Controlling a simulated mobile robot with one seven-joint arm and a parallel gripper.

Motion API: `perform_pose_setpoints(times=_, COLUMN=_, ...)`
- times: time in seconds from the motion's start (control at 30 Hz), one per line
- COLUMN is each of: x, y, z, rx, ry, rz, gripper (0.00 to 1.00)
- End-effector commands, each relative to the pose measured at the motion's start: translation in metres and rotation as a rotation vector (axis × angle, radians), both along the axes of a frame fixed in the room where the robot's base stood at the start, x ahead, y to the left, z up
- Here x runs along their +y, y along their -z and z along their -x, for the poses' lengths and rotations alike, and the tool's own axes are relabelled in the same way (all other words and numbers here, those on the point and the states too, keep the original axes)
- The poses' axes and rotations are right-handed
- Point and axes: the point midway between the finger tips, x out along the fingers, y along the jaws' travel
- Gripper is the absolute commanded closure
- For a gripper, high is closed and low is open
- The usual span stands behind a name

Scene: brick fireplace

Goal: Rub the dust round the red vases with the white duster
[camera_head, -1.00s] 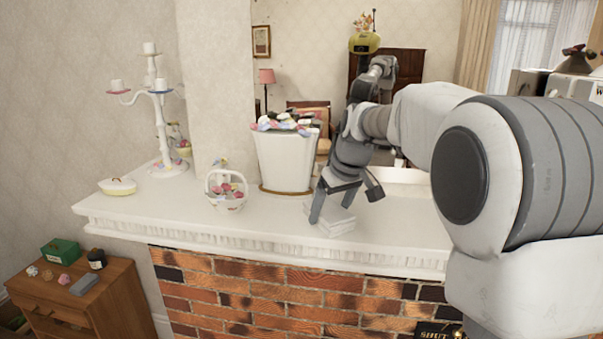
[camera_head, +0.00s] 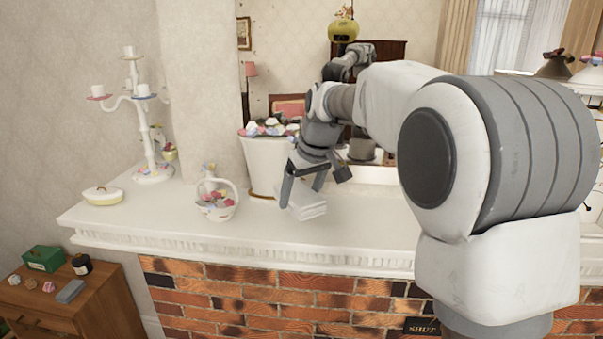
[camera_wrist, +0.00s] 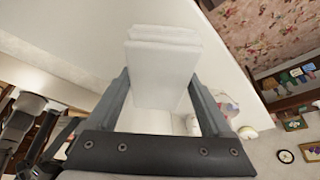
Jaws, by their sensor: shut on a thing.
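The white duster (camera_head: 308,200), a pale stacked block, is between the two fingers of my gripper (camera_head: 301,194) in the head view. It also shows in the wrist view (camera_wrist: 165,62), squarely between the fingers (camera_wrist: 160,84). My gripper is shut on it. The duster is slightly tilted just over the white mantel (camera_head: 350,232); I cannot tell whether its lower edge touches. I make out no red vase and no dust. A white vase (camera_head: 266,160) with colourful flowers stands behind my gripper, which hides part of it.
A flower basket (camera_head: 217,207) stands close left of my gripper. A mirror (camera_head: 390,55) is behind. The mantel front is clear. A wooden cabinet (camera_head: 95,310) stands below left.

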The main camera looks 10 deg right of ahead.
Motion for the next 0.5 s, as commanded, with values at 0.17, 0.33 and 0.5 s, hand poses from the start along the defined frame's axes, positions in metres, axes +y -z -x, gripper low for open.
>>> perform_pose_setpoints(times=0.17, x=0.002, y=-0.020, z=0.002, rx=-0.002, ry=0.000, rz=0.000, gripper=0.68)
perform_pose_setpoints(times=0.33, x=0.004, y=-0.030, z=0.003, rx=-0.002, ry=0.000, rz=0.000, gripper=0.68)
perform_pose_setpoints(times=0.5, x=0.004, y=-0.030, z=0.003, rx=-0.001, ry=0.001, rz=0.000, gripper=0.68)
